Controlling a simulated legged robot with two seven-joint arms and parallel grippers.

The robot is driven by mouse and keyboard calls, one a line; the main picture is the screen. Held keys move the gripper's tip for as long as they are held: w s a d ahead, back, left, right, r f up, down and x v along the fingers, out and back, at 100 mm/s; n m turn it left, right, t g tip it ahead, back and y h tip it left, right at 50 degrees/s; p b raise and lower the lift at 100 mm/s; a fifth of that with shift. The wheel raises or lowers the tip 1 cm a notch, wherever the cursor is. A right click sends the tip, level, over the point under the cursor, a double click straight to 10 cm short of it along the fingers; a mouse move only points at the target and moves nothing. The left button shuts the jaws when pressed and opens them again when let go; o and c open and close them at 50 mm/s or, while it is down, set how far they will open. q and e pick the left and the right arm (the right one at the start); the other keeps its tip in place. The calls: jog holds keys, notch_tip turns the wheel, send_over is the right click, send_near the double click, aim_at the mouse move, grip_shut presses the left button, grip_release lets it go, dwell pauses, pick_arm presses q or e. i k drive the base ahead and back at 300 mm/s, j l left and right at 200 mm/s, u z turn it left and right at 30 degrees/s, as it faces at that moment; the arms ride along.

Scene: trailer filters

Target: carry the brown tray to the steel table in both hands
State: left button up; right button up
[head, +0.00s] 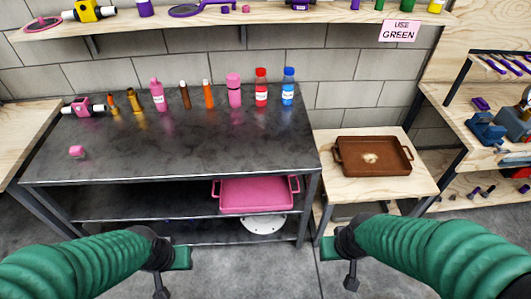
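The brown tray (350,172) lies flat on a small pale wooden table at the right, with a handle at each short end and a light patch on its floor. The steel table (110,140) is the dark metal one at the left and middle, with lower shelves. My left gripper (172,268) is low in front of the steel table, touching nothing that I can see. My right gripper (340,262) is low in front of the small wooden table, apart from the tray. Whether either gripper is open is unclear from this angle.
The table's front right is clear. A pink tray (256,196) lies on the shelf below. A wooden bench with tools (470,120) stands at right.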

aim_at(181, 145)
jog(key=i+l, duration=0.1)
jog(key=l, duration=0.25)
jog(key=i+l, duration=0.1)
jog(key=l, duration=0.25)
jog(key=i+l, duration=0.15)
jog(key=l, duration=0.25)
jog(key=i+l, duration=0.1)
jog(key=l, duration=0.25)
jog(key=i+l, duration=0.1)
jog(key=l, duration=0.25)
jog(key=i+l, duration=0.6)
jog(key=l, duration=0.25)
jog(key=i+l, duration=0.3)
jog(key=l, duration=0.1)
